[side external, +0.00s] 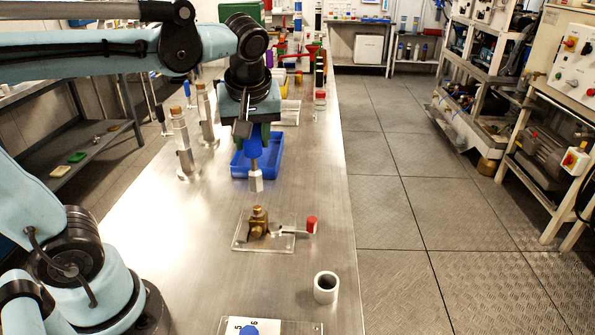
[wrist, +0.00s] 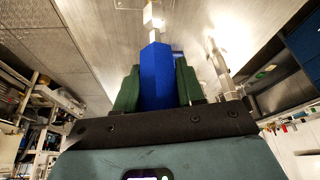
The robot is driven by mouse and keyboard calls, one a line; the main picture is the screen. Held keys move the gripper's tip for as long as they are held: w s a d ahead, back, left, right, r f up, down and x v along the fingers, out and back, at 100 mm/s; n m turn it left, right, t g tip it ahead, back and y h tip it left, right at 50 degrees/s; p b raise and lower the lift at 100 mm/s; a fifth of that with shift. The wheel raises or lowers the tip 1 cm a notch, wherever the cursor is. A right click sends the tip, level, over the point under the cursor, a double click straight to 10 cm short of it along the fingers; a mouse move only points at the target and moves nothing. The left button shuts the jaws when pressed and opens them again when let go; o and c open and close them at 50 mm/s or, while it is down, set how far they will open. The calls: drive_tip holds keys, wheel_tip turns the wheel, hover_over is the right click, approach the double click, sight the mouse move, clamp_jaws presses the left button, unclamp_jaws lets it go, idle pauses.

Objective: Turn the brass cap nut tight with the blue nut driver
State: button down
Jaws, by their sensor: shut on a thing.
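My gripper (side external: 254,137) is shut on the blue nut driver (side external: 252,150), which points down with its silvery socket end (side external: 256,181) above the bench. In the wrist view the blue handle (wrist: 157,78) sits between the green finger pads of my gripper (wrist: 158,85). The brass cap nut (side external: 258,212) is on top of a brass valve body (side external: 259,228) fixed to a clear plate (side external: 245,245). The valve has a lever with a red end (side external: 312,224). The socket is apart from the nut, behind it and higher in the side view.
A blue tray (side external: 274,160) lies behind the driver. Metal cylinders (side external: 184,150) stand to its left. A white ring (side external: 326,288) and a clear plate with a numbered card (side external: 262,327) are at the near end. The steel bench (side external: 185,260) is clear left of the valve.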

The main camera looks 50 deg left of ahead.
sight(253, 163)
drive_tip(key=shift+a+f, duration=0.15)
drive_tip(key=shift+a, duration=0.1)
drive_tip(key=shift+f, duration=1.75)
drive_tip(key=shift+f, duration=1.15)
